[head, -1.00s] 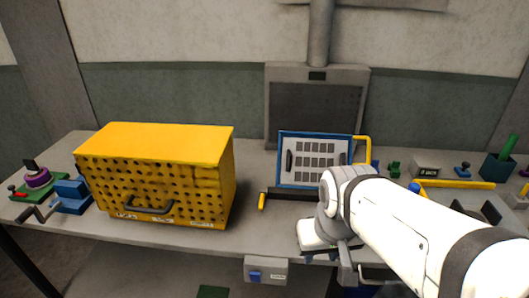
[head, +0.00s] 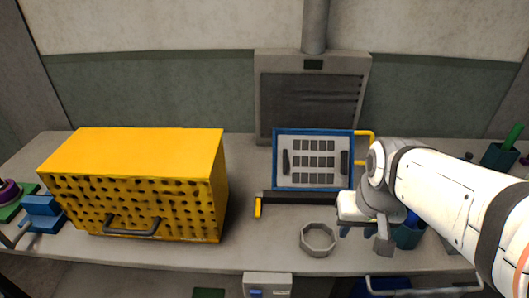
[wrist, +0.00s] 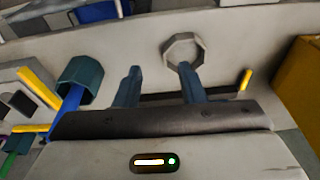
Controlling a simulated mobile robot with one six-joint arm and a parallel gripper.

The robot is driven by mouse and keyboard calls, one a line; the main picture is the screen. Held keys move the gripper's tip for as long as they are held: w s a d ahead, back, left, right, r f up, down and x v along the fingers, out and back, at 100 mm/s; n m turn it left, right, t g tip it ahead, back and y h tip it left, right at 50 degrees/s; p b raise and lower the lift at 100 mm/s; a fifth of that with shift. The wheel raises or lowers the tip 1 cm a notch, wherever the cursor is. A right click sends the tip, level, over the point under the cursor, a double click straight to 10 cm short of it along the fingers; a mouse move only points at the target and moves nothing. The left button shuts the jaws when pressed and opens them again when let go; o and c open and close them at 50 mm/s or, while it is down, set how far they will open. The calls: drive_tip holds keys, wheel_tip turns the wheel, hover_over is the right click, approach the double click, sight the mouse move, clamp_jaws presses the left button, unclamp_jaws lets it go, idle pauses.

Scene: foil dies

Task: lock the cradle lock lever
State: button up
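The cradle holds a blue-framed panel (head: 273,160) with rows of dark rectangles, tilted up at the back of the bench. A dark bar (head: 300,197) runs along its foot. The lever, a short yellow handle (head: 258,207), stands at the bar's left end and points down toward the bench front; it also shows in the wrist view (wrist: 246,79) at the right. My gripper (wrist: 160,80) is open and empty, its two blue-grey fingers apart. In the head view it hangs over the bench, right of the lever and of the octagonal ring.
A yellow perforated box (head: 140,150) fills the bench's left. A grey octagonal ring (head: 318,239) lies in front of the cradle. A teal cup (wrist: 80,75) with a blue object stands near my gripper. A yellow bar (head: 371,145) juts from the panel's right side.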

drive_tip(key=w+a+p, duration=0.2)
drive_tip(key=w+a, duration=0.2)
drive_tip(key=w, duration=0.2)
drive_tip(key=g+p, duration=0.2)
drive_tip(key=p, duration=0.2)
hover_over(257, 210)
wheel_tip(257, 210, down, 6)
drive_tip(key=shift+d+f, duration=0.1)
drive_tip(key=shift+f, duration=0.55)
wheel_tip(257, 210, down, 7)
drive_tip(key=shift+p, duration=0.3)
drive_tip(key=shift+c, duration=0.2)
